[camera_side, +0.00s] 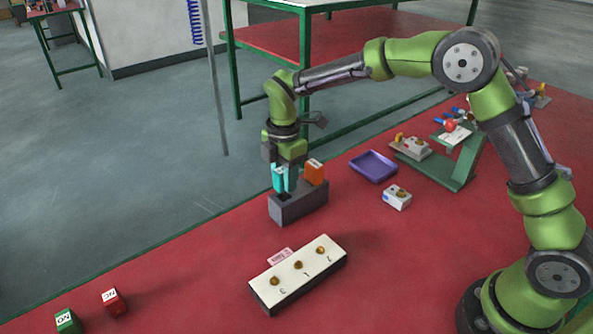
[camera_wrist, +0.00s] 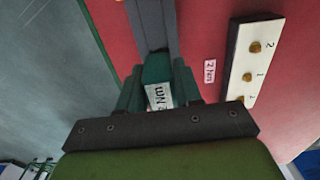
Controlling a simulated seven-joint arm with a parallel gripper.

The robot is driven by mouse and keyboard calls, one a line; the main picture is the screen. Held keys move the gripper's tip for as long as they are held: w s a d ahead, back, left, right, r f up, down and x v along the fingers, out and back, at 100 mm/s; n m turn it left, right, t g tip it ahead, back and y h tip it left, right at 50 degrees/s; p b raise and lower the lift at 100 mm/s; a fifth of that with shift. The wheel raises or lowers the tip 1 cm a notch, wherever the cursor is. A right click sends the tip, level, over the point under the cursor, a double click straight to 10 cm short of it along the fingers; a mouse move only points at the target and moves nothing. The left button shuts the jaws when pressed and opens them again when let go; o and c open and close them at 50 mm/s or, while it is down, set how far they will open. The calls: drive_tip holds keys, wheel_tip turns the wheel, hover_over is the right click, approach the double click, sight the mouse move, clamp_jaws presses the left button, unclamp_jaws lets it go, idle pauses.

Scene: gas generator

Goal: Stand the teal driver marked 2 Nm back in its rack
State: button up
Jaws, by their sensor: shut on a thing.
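The teal driver (camera_side: 279,179) is upright at the left end of the dark grey rack (camera_side: 300,208) in the side view. My gripper (camera_side: 285,168) is above the rack and shut on it. In the wrist view, the teal driver (camera_wrist: 156,68) sits between the two fingers (camera_wrist: 157,86), and its white label (camera_wrist: 159,97) reads upside down. The rack (camera_wrist: 150,22) runs up the picture beyond it. The driver's lower end is at the rack's top; I cannot tell how deep it sits in a slot. An orange driver (camera_side: 315,172) stands in the rack's right part.
A white-topped block (camera_side: 298,275) with three brass knobs lies in front, with a pink 2 Nm card (camera_side: 280,256) beside it. A purple tray (camera_side: 373,166) and a small white box (camera_side: 397,198) are to the right. Green (camera_side: 67,321) and red (camera_side: 115,301) blocks stand front left.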

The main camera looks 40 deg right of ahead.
drive_tip(key=shift+f, duration=1.3)
drive_tip(key=o, duration=1.1)
wheel_tip(320, 180, up, 17)
drive_tip(key=shift+f, duration=0.1)
